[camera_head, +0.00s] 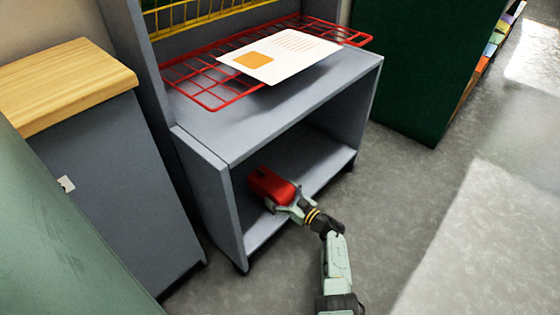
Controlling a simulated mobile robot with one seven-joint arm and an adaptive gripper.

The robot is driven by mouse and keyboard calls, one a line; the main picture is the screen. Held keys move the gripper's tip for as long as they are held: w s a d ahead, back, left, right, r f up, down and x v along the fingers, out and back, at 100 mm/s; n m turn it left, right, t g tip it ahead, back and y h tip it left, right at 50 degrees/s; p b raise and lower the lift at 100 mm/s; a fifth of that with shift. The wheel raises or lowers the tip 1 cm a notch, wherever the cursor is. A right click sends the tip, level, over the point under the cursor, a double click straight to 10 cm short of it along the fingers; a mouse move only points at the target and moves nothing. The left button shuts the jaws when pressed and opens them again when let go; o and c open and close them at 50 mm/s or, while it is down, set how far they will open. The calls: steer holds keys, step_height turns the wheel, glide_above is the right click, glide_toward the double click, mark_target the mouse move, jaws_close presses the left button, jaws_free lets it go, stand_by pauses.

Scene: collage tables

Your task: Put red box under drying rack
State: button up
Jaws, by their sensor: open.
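The red box (270,184) is inside the open lower compartment of the grey shelf unit, below the red wire drying rack (205,95). It appears to rest on the bottom shelf, though its underside is hidden. My gripper (284,206) is open at the box's near right end, with its fingers close to the box. I cannot tell whether they touch it. The drying rack lies on the unit's top surface. A white sheet with an orange square (280,55) lies on the rack.
The lower shelf (325,165) has bare room right of the box. The unit's left side panel (212,195) stands close to the box. A grey cabinet with a wooden top (65,80) is at left, and a dark green cabinet (420,65) is behind right. The right floor is clear.

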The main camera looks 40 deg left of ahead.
steer(key=shift+r, duration=0.25)
steer(key=s+d+p, duration=0.1)
steer(key=d+p, duration=0.2)
steer(key=d, duration=0.9)
steer(key=shift+f+p, duration=0.15)
steer(key=shift+p, duration=0.25)
